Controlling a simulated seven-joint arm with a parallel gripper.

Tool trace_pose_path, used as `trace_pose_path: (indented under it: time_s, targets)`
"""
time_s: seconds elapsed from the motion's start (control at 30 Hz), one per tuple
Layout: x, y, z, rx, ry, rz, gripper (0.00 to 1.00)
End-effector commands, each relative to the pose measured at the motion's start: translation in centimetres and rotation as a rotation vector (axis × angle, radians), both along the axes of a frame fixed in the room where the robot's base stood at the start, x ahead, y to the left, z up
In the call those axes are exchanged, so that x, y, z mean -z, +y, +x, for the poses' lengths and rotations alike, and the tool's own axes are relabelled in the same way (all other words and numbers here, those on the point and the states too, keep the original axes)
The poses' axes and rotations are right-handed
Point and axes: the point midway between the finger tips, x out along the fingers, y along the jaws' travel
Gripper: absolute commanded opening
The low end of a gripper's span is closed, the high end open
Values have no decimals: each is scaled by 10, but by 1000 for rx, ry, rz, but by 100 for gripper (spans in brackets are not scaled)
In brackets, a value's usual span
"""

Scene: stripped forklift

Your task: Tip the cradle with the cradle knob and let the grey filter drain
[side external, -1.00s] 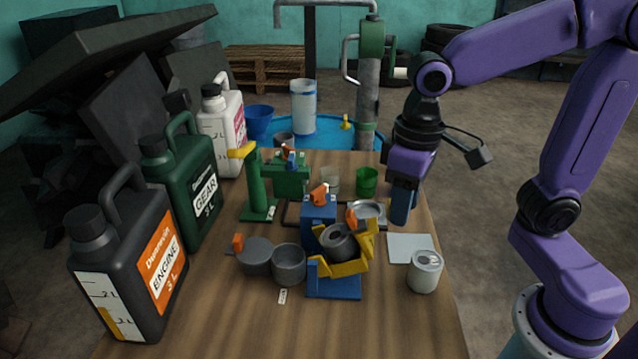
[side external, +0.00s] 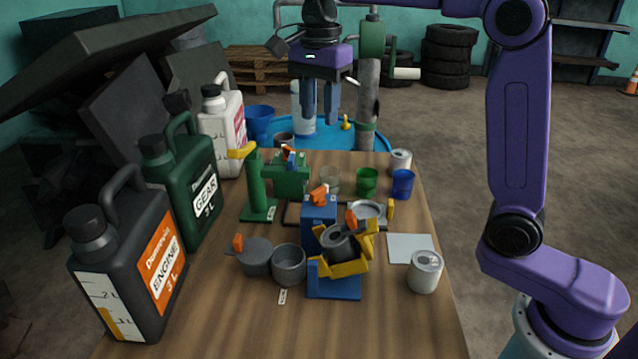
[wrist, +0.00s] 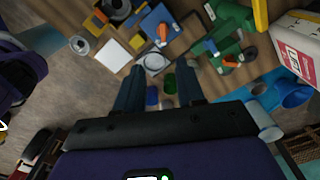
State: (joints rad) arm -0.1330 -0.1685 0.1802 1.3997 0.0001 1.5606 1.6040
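The yellow cradle (side external: 342,268) sits on a blue stand (side external: 335,288) near the middle of the bench, with the dark grey filter (side external: 340,244) in it. The cradle looks tilted. An orange knob (side external: 351,218) shows beside the cradle and another orange knob (side external: 320,194) tops the blue post; I cannot tell which is the cradle knob. In the wrist view, the filter (wrist: 118,8) is at the top edge. My gripper (side external: 320,122) points down above the far end of the bench, well away from the cradle. Its fingers are apart and empty, also in the wrist view (wrist: 160,78).
A grey pot (side external: 289,266) stands left of the cradle. A green cup (side external: 367,182), a blue cup (side external: 403,185) and a green stand (side external: 257,190) are behind it. A can (side external: 424,272) stands at right; oil jugs (side external: 165,255) line the left edge.

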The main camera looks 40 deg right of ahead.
Motion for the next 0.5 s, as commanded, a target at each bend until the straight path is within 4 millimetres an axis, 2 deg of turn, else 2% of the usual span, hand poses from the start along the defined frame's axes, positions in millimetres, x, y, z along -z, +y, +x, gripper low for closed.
trace_pose_path:
  time_s: [0.1,0.27,0.5]
  targets:
    - [-4,-3,6,80,1,0,38]
    - [-2,-5,8,113,3,-1,38]
    - [26,-5,6,111,6,-1,38]
